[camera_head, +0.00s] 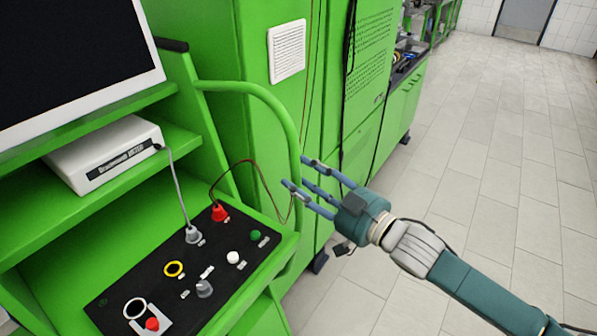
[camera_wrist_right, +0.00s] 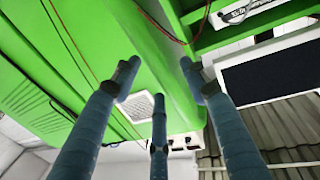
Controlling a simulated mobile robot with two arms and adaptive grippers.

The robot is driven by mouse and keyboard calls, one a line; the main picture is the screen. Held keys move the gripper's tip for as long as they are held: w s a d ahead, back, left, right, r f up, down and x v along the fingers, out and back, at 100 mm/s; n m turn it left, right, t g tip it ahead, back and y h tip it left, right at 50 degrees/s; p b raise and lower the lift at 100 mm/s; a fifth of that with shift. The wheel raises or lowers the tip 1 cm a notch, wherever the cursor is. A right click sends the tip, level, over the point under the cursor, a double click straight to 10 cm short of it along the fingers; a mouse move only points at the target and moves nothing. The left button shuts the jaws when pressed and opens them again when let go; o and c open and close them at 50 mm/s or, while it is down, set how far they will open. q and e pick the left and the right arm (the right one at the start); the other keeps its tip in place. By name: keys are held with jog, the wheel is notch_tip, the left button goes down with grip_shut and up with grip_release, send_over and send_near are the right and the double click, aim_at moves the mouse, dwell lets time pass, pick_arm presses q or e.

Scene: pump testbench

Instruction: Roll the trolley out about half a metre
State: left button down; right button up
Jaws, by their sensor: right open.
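The green trolley (camera_head: 225,165) fills the left of the head view, with a monitor, a white box on a shelf and a black control panel. A curved green tube handle (camera_head: 275,108) rises on its right side. My right gripper (camera_head: 300,180) is open beside the handle, its fingers pointing left at the tube's lower part. Contact cannot be told. In the wrist view, the spread fingers (camera_wrist_right: 158,82) frame a green upright part, seemingly the handle. Nothing shows gripped. My left gripper is not in view.
A tall green cabinet (camera_head: 330,75) with a white vent (camera_head: 287,50) stands close behind the handle. A red-black cable (camera_head: 262,178) hangs near the fingers. The control panel (camera_head: 190,268) has knobs and a red button. Tiled floor (camera_head: 490,140) is open to the right.

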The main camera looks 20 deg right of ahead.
jog(key=shift+x, duration=0.95)
grip_shut()
